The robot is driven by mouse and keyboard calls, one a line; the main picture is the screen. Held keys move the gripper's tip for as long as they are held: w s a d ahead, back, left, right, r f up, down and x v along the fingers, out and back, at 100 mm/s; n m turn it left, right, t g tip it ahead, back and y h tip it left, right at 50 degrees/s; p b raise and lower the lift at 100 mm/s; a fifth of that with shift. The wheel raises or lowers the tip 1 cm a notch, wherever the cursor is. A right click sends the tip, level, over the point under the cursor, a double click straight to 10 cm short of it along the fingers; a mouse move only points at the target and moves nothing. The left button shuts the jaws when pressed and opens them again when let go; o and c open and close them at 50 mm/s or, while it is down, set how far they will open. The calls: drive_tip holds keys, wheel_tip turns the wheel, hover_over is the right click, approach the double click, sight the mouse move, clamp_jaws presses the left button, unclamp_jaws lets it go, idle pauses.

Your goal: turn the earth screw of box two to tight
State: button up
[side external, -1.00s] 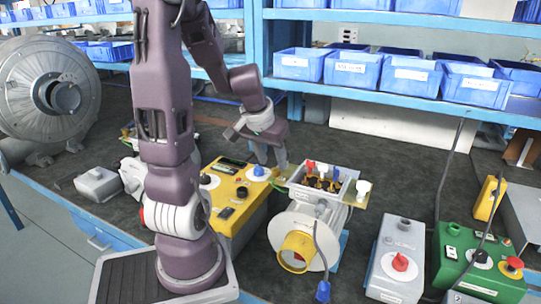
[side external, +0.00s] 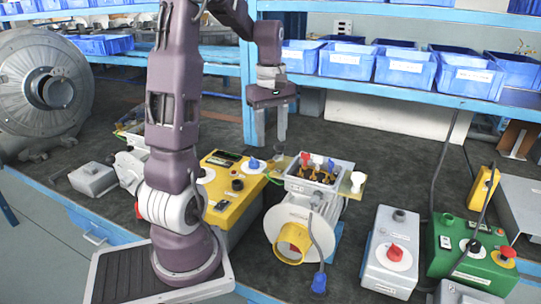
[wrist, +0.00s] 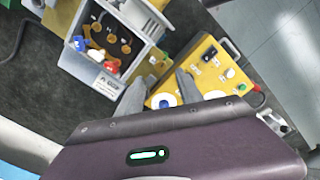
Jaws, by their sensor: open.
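An open grey terminal box (side external: 318,176) sits on top of a small motor (side external: 300,225). Red, white and blue pieces stand at its back edge, with brass-coloured terminals inside. The box also shows in the wrist view (wrist: 88,68). I cannot tell which box is box two or make out its earth screw. My gripper (side external: 271,136) is open and empty, pointing down above and behind the box's left side; its fingers (wrist: 161,90) show in the wrist view.
A yellow control box (side external: 232,190) stands left of the motor. A grey box with a red knob (side external: 393,252) and a green box (side external: 470,250) stand to the right. Blue bins (side external: 405,70) fill the shelf behind. The mat behind the motor is clear.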

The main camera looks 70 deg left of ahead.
sight(271, 162)
drive_tip(key=shift+f+n, duration=0.3)
drive_tip(key=shift+f, duration=0.1)
wheel_tip(271, 162, down, 6)
drive_tip(key=shift+f, duration=0.15)
clamp_jaws()
